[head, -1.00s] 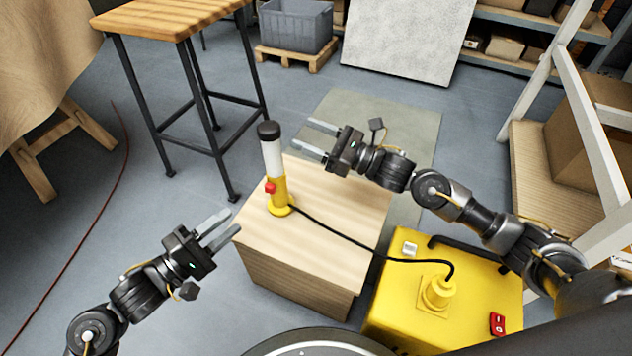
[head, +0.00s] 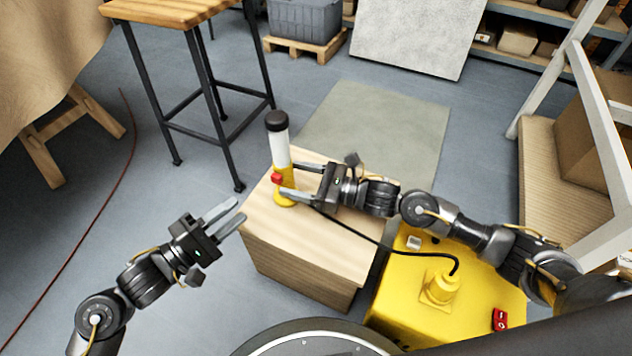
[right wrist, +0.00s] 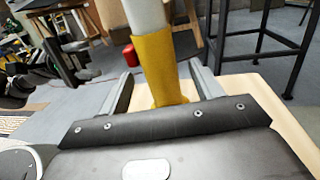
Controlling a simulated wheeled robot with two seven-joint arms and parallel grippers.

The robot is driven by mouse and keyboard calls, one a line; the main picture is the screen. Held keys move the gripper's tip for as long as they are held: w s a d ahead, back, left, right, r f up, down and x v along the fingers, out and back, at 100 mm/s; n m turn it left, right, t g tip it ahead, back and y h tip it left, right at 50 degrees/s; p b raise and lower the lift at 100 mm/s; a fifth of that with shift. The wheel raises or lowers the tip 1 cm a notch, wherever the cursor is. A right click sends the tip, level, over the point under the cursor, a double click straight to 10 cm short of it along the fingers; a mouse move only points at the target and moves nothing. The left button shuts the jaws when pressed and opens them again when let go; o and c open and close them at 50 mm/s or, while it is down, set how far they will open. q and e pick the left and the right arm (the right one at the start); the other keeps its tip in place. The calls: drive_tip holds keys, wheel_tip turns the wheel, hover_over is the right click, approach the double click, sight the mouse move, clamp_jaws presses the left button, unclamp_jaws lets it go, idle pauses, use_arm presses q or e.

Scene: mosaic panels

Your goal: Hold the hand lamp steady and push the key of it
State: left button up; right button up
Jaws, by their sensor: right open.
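The hand lamp (head: 280,158) stands upright on a light wooden box (head: 315,255), with a black cap, a white tube and a yellow lower part. Its red key (head: 276,179) is on the yellow part, on the left side. My right gripper (head: 284,179) is open, with its fingers on either side of the yellow handle. In the right wrist view the yellow handle (right wrist: 158,65) stands between the two fingers (right wrist: 155,88), and the red key (right wrist: 129,54) shows left of it. My left gripper (head: 240,211) is open and empty, left of the box and apart from the lamp.
A black cable runs from the lamp to a yellow power unit (head: 400,300) with a red switch (head: 500,319). A tall wooden-topped stool (head: 165,12) stands behind on the left. A white frame (head: 585,90) is at the right. The floor left of the box is open.

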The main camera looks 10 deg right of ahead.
sight(276, 175)
drive_tip(key=shift+x, duration=2.65)
drive_tip(key=shift+c, duration=0.4)
drive_tip(key=c, duration=1.2)
use_arm(q)
clamp_jaws()
drive_tip(key=shift+r, duration=0.1)
